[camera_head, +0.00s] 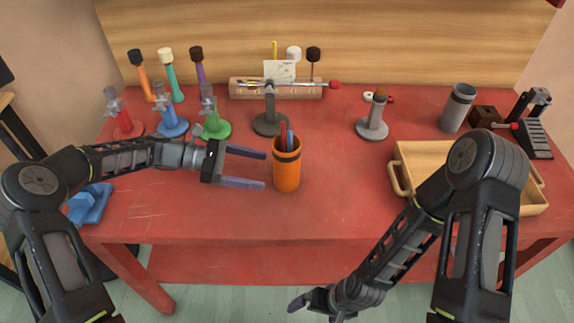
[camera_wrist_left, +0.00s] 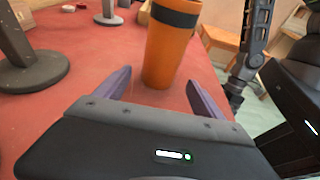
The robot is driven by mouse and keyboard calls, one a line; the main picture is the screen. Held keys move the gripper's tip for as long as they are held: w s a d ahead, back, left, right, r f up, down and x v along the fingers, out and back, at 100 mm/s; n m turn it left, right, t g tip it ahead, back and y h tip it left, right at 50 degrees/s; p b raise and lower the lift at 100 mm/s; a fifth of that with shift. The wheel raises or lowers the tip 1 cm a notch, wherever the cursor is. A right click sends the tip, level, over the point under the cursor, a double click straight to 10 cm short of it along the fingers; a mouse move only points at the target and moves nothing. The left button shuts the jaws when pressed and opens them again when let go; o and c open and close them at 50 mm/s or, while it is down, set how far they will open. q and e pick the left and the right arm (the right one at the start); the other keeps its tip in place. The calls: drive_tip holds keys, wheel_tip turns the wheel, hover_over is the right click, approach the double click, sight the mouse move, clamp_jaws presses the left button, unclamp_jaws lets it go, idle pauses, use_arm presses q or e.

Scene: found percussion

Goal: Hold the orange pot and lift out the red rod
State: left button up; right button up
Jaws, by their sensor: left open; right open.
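The orange pot (camera_head: 287,172) with a dark band stands upright near the middle of the red table. A blue piece (camera_head: 290,141) sticks up from its mouth; I cannot make out a red rod in it. My left gripper (camera_head: 254,169) is open just left of the pot, its fingers pointing toward it. In the left wrist view the pot (camera_wrist_left: 166,50) stands just beyond and between the open fingertips (camera_wrist_left: 160,83), not gripped. My right gripper (camera_head: 302,300) is low, in front of the table's front edge, away from the pot; it is open.
A grey stand (camera_head: 268,122) is close behind the pot. A wooden tray (camera_head: 410,155) is at the right, partly behind my right arm. The table's front middle is clear.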

sight(282, 174)
use_arm(q)
drive_tip(key=b+x, duration=0.1)
drive_tip(key=x, duration=0.6)
drive_tip(key=shift+d+f, duration=0.1)
drive_tip(key=shift+d, duration=0.1)
drive_tip(key=c, duration=0.9)
idle(0.6)
